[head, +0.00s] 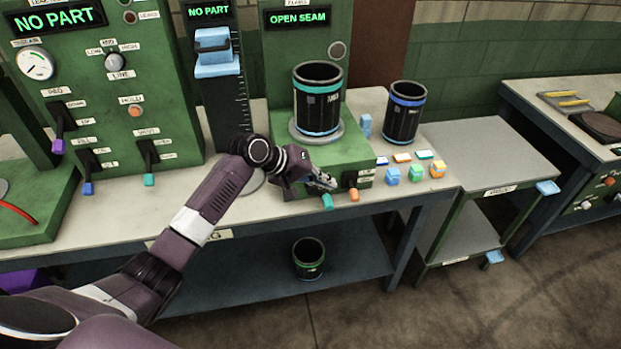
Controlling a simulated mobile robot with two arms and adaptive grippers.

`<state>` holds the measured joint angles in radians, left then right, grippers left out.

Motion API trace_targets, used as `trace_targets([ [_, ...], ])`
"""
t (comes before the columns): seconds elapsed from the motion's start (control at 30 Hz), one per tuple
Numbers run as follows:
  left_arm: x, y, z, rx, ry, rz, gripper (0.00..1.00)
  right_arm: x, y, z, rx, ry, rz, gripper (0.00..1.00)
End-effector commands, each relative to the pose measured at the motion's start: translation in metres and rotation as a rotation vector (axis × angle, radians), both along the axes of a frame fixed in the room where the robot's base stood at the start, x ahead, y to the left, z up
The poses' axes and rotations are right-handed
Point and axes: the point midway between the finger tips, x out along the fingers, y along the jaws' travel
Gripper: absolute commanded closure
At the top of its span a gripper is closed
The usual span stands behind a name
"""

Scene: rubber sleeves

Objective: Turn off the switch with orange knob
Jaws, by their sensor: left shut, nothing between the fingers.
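The orange knob (354,195) is at the front of the green machine base (352,152), on the right of a switch pair. A teal knob (327,201) hangs just left of it. My left gripper (329,184) is shut and empty, in front of the green base. Its tip is just above the teal knob and a little left of the orange knob. Parts of the switch levers are hidden behind the gripper. My right gripper is not in view.
A black sleeve with a teal band (317,100) stands on the base under an "OPEN SEAM" display (298,18). A blue-banded sleeve (403,112) and several coloured blocks (416,173) are to the right. A left panel (110,75) has purple, blue and teal levers.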

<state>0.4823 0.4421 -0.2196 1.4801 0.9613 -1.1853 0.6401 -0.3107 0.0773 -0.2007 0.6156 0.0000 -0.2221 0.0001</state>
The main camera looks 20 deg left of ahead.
Motion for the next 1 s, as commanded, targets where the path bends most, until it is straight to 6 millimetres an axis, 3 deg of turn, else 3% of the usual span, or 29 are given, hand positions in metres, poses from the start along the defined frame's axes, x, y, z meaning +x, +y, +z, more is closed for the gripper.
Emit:
trace_targets([
  [0.4,-0.034,0.025,0.036,0.001,-0.001,0.0,1.0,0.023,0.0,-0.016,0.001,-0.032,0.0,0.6],
  [0.7,-0.036,0.026,0.039,0.0,0.0,-0.001,1.0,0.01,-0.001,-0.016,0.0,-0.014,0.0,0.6],
  [1.0,-0.036,0.027,0.037,0.002,0.001,0.0,1.0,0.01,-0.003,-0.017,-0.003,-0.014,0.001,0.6],
])
